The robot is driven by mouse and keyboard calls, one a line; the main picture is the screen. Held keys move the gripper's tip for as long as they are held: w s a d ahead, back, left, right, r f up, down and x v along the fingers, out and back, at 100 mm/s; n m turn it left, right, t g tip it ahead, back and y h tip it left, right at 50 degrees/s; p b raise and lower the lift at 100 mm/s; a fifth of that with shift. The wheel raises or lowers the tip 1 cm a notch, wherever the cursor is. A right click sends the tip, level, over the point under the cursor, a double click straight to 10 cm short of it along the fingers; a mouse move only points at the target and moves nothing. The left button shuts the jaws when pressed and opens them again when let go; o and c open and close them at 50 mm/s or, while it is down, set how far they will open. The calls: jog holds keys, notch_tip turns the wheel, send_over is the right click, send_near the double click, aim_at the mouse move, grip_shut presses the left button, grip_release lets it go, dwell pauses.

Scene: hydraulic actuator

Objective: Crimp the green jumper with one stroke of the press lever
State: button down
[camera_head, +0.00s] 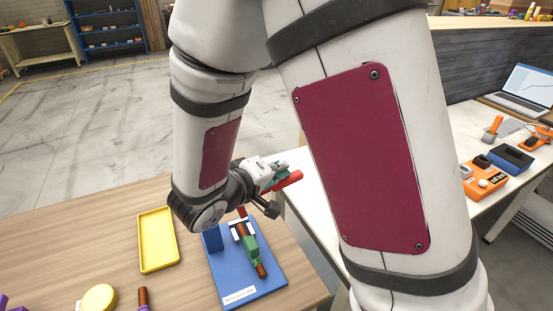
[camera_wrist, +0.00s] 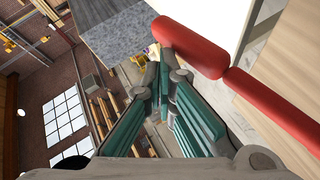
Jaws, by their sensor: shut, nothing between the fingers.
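The blue press base (camera_head: 270,286) stands on the wooden table. A green jumper (camera_head: 251,250) lies on it, along a brown rod that passes by a white bracket (camera_head: 242,230). The red lever handle (camera_head: 290,181) is raised above the back of the press. My gripper (camera_head: 276,178) is shut and empty, with teal fingers close beside the handle. In the wrist view the red handle (camera_wrist: 195,48) passes right by the shut fingertips (camera_wrist: 160,60); I cannot tell whether they touch. The lever's lower part is partly hidden by my gripper in the head view.
A yellow tray (camera_head: 157,240) lies left of the press. A round yellow item (camera_head: 99,298) and another brown rod (camera_head: 143,299) lie at the near edge. A white table (camera_head: 460,120) at right holds a laptop (camera_head: 525,88) and an orange device (camera_head: 483,183).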

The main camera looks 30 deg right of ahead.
jog(key=a+r+p, duration=0.3)
jog(key=r, duration=0.4)
jog(key=shift+a, duration=0.4)
dwell(0.5)
jog(key=a+r, duration=0.1)
jog(key=r, duration=0.1)
jog(key=a+r+p, duration=0.1)
jog(key=r, duration=0.1)
jog(key=shift+a+r, duration=0.1)
jog(key=shift+a, duration=0.1)
dwell(0.5)
jog(key=shift+d, duration=0.1)
dwell(0.5)
